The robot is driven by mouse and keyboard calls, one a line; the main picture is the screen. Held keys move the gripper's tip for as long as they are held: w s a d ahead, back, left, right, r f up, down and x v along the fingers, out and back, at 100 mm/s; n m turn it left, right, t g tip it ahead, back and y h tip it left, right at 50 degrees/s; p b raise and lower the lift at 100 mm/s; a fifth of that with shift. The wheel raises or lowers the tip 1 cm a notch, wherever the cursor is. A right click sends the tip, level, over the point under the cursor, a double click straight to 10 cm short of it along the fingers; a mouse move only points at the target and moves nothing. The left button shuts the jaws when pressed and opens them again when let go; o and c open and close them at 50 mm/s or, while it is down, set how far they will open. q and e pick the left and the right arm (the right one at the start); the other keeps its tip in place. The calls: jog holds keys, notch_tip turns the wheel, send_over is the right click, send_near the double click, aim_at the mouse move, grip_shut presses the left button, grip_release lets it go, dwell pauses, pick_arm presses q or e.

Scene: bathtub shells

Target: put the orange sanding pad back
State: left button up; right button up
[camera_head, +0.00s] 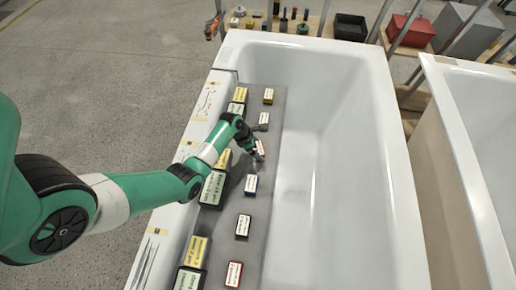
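My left arm reaches in from the left over a grey board (271,208) on the near-left side of the white bathtub. My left gripper (257,152) points down at the board's middle. A small pad with a white label and an orange-red edge (261,147) shows right at its fingertips; I take it for the orange sanding pad. The fingers are too small and dark to tell whether they are shut on it. Other labelled pads lie in a row: yellow (268,96), grey (264,119), blue (251,185), black (243,227), red (234,274). My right gripper is out of view.
Labelled blocks, yellow (222,158) and dark green (213,188) among them, line the board's left side. The bathtub (330,150) is empty to the right. A second tub (470,150) stands further right. Shelves with bins, including a red one (410,31), are behind.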

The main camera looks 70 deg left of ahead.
pick_arm(q)
jog(key=shift+r, duration=0.3)
jog(key=p+v, duration=0.6)
jog(key=v, duration=0.5)
jog(key=shift+r, duration=0.35)
jog(key=shift+s, duration=0.1)
